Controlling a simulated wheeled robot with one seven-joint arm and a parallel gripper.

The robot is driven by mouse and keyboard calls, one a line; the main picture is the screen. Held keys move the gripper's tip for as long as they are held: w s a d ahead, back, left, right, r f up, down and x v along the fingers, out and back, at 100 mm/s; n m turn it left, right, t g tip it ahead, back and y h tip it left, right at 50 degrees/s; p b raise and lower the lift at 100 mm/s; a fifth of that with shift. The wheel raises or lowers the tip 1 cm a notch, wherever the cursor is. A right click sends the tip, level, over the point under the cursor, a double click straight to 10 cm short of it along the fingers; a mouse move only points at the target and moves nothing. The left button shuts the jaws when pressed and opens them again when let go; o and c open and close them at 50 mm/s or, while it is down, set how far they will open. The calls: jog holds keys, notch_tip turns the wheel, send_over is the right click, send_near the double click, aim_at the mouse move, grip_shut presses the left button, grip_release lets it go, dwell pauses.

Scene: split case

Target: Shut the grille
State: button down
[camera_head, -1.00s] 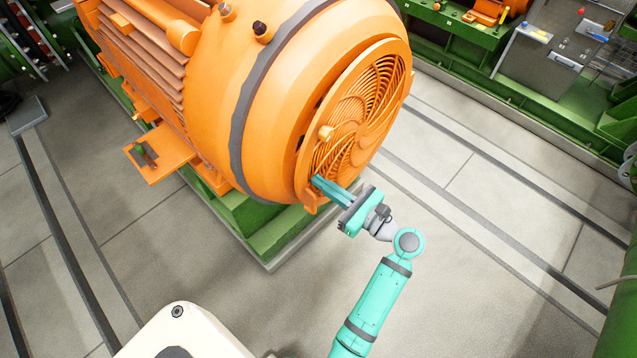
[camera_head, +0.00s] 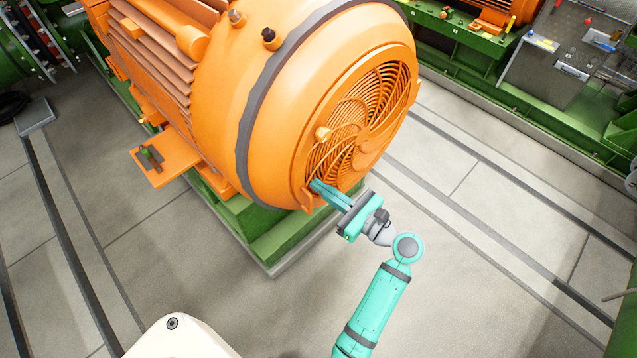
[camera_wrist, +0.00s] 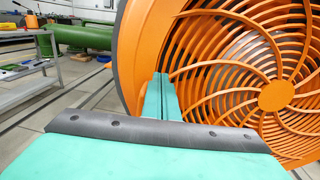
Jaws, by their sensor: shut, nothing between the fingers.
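The round orange grille (camera_head: 362,120) with curved ribs covers the end of the big orange motor (camera_head: 285,100). It appears to sit flush in the motor's end ring, with no clear gap along its left edge.
The motor stands on a green base (camera_head: 285,240). An orange bracket (camera_head: 165,155) sticks out low on its left. Green machinery and a grey tool bench (camera_head: 550,60) stand at the back right. The grey floor (camera_head: 480,250) to the right is open.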

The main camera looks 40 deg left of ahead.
jog(key=s+d, duration=0.1)
jog(key=d, duration=1.1)
jog(key=shift+s+d, duration=0.2)
jog(key=shift+s, duration=0.15)
